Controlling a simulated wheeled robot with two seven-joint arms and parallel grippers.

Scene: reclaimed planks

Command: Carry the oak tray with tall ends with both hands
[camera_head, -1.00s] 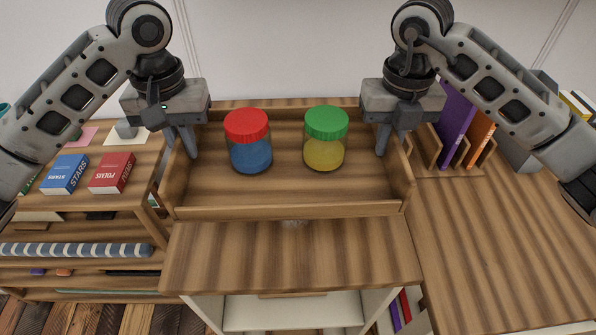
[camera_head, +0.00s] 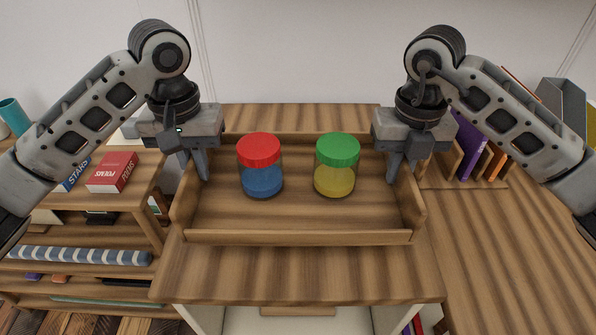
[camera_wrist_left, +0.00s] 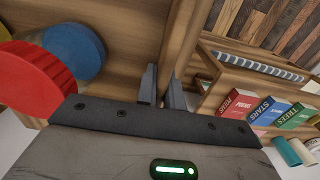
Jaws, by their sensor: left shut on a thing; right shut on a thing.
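The oak tray with tall ends (camera_head: 300,236) is in the middle of the head view, over the wooden top of a cabinet. Whether it touches that top I cannot tell. A jar with a red lid and blue contents (camera_head: 261,165) and a jar with a green lid and yellow contents (camera_head: 336,165) stand upright in it. My left gripper (camera_head: 201,175) is shut on the tray's left end; in the left wrist view its fingers (camera_wrist_left: 162,90) straddle the end wall. My right gripper (camera_head: 397,175) is shut on the right end.
A shelf unit at left holds a red book (camera_head: 112,172), a blue book (camera_head: 72,176) and a striped roll (camera_head: 80,256). At right, a wooden rack (camera_head: 455,175) holds purple and orange items. The wooden surface (camera_head: 510,250) at front right is clear.

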